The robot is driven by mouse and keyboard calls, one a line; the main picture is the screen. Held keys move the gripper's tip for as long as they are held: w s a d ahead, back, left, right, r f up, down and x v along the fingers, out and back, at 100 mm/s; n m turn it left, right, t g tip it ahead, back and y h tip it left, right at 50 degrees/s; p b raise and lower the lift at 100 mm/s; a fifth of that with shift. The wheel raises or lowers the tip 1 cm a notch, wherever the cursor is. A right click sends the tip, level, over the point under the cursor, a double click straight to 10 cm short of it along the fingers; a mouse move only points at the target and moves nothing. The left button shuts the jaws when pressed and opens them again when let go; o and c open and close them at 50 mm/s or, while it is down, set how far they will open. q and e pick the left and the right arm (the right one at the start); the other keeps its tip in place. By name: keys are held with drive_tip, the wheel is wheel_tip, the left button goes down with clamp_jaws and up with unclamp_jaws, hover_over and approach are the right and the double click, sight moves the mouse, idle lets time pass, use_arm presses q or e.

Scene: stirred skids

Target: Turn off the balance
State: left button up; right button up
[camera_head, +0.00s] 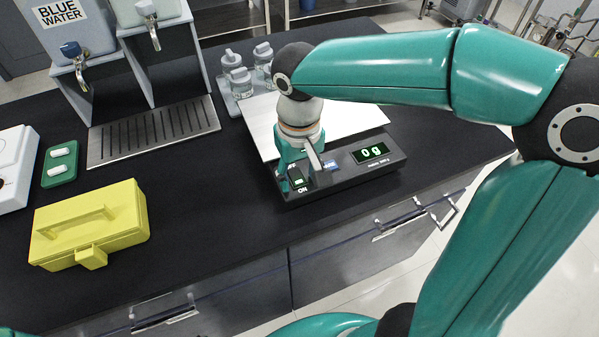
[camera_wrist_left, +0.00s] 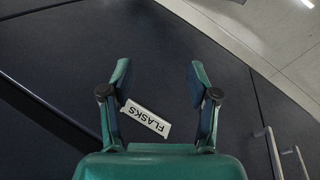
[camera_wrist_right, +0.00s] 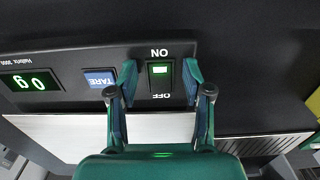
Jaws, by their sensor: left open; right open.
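The balance (camera_head: 390,162) stands on the black bench, with a bare silver pan (camera_head: 350,122). Its display (camera_head: 371,153) is lit and reads 0 g, also in the right wrist view (camera_wrist_right: 30,82). A power switch (camera_wrist_right: 161,80) marked ON and OFF has a green light at its ON end. A blue TARE button (camera_wrist_right: 100,78) is beside it. My right gripper (camera_wrist_right: 160,70) is open and empty, its fingertips on either side of the switch; contact cannot be told. My left gripper (camera_wrist_left: 158,75) is open and empty above a dark surface with a FLASKS label (camera_wrist_left: 146,118).
A yellow box (camera_head: 90,225) with a handle sits at the front left. Bottles (camera_head: 240,82) stand behind the balance. Bench between yellow box and balance is clear.

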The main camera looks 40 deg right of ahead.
drive_tip(key=shift+c, duration=0.3)
clamp_jaws()
drive_tip(key=shift+r+p, duration=0.15)
drive_tip(key=shift+p, duration=0.25)
drive_tip(key=g+p, duration=0.1)
drive_tip(key=p, duration=0.1)
drive_tip(key=g+p, duration=0.1)
drive_tip(key=shift+w+r+p, duration=0.25)
drive_tip(key=shift+p, duration=0.1)
drive_tip(key=shift+g+y+p, duration=0.3)
drive_tip(key=shift+p, duration=0.1)
drive_tip(key=shift+w+d+f, duration=0.1)
drive_tip(key=shift+f, duration=0.1)
drive_tip(key=shift+o, duration=0.3)
unclamp_jaws()
